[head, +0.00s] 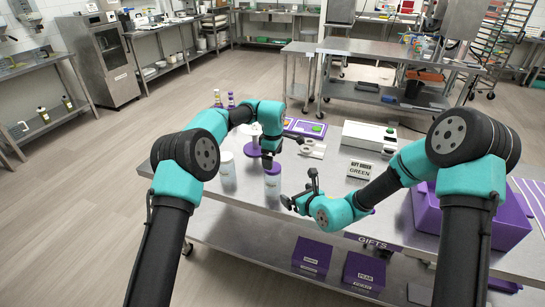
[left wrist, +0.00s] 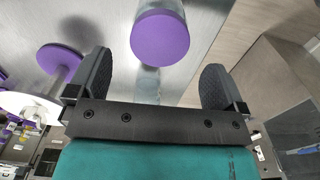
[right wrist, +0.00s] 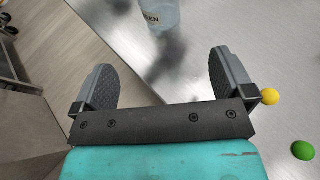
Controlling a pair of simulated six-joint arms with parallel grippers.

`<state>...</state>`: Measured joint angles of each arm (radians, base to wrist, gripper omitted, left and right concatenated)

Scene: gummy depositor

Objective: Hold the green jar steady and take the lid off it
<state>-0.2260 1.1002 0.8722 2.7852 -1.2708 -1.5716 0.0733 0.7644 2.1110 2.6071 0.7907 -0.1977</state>
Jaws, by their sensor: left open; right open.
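The green jar (head: 272,188) stands upright near the front edge of the steel table, with its purple lid (head: 272,169) on top. Its label, partly cut off, reads "EEN" in the right wrist view (right wrist: 160,14). My left gripper (head: 280,152) is open above the jar. In the left wrist view the round purple lid (left wrist: 160,38) lies beyond and between the spread fingers, apart from them. My right gripper (head: 300,191) is open and empty just right of the jar. In its wrist view the jar is ahead, beyond the fingertips, and not touched.
Another pale jar (head: 227,172) stands left of the green jar. A purple disc-topped piece (left wrist: 60,58) is close to my left gripper. A "GREEN" sign (head: 360,170), a white machine (head: 369,136) and a purple box (head: 500,222) are to the right. Yellow (right wrist: 270,96) and green balls (right wrist: 303,150) show near my right gripper.

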